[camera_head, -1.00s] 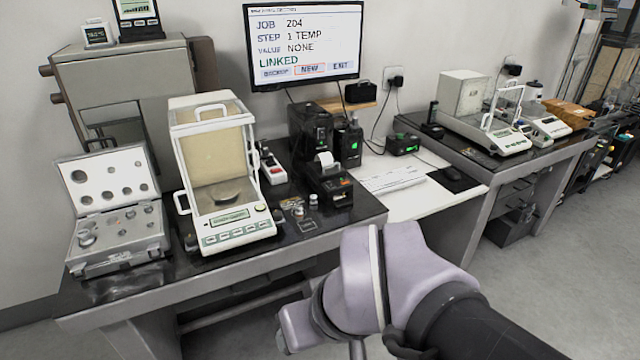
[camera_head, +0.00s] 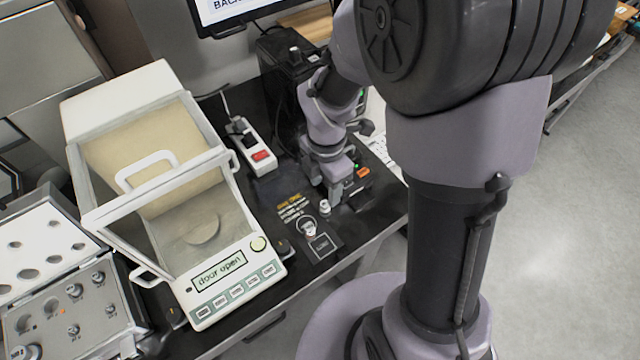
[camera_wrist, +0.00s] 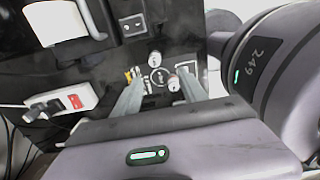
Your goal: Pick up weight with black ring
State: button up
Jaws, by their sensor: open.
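Two small silver weights stand on the black table by the printed marks. One weight (camera_head: 325,207) is beside my gripper's fingers; it also shows at the upper middle in the wrist view (camera_wrist: 155,57). I cannot tell which one has the black ring. My gripper (camera_head: 335,196) is open and empty above the table, pointing down. Its two fingers, in the wrist view (camera_wrist: 160,78), straddle the marked area.
A balance (camera_head: 232,285) reading "door open" stands left. A power strip (camera_head: 252,147) with a red switch and a small printer (camera_head: 372,180) are near my gripper. The table's front edge is close.

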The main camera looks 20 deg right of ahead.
aim_at(326, 203)
notch_tip(326, 203, down, 7)
jog(key=shift+w+r+b, duration=0.1)
jog(key=shift+b, duration=1.15)
jog(key=f+b, duration=0.2)
jog(key=f, duration=0.1)
jog(key=w+f+b, duration=0.1)
jog(key=f, duration=0.1)
jog(key=shift+d+f, duration=0.1)
jog(key=shift+d, duration=0.25)
jog(key=shift+r, duration=0.2)
jog(key=shift+c, duration=0.2)
grip_shut()
